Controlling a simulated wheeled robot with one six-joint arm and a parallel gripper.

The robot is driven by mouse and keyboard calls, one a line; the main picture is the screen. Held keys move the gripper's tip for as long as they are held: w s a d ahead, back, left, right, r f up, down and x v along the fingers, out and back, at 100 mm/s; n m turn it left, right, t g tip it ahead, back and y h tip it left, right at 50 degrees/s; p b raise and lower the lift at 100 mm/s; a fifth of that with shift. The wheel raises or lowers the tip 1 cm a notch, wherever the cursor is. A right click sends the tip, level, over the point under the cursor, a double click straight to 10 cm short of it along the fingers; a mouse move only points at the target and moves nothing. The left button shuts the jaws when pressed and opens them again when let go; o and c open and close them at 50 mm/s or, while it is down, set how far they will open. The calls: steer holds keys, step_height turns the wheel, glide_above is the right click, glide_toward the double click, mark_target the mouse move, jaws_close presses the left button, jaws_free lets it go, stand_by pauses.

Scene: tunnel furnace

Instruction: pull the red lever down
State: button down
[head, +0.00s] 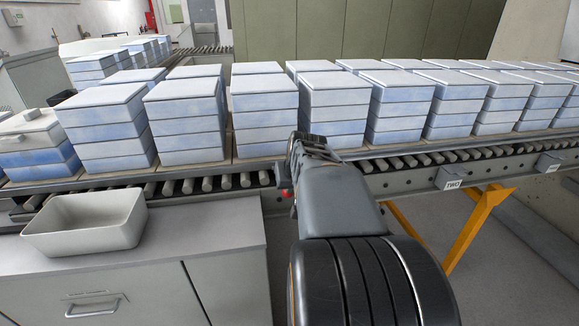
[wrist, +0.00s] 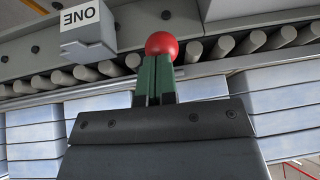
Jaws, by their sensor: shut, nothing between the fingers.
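The red lever's round knob (wrist: 162,45) shows in the wrist view, right beyond the tips of my gripper (wrist: 157,68). The gripper's green fingers are shut together with nothing between them. The fingertips overlap the lower edge of the knob in the picture; I cannot tell if they touch it. In the head view a small red bit of the knob (head: 286,193) shows at the conveyor's front side, left of my arm. The lever's shaft is hidden.
A roller conveyor (head: 400,162) carries several stacks of white-blue blocks (head: 263,100). A grey cabinet (head: 190,245) with an empty white bin (head: 85,225) stands at the front left. A yellow support leg (head: 472,230) is at right. A plate marked ONE (wrist: 85,25) is near the knob.

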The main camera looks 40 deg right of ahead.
steer(key=p+v, duration=0.3)
steer(key=v, duration=1)
steer(key=shift+s+d+r, duration=0.15)
steer(key=shift+d+r, duration=0.15)
steer(key=shift+r, duration=0.15)
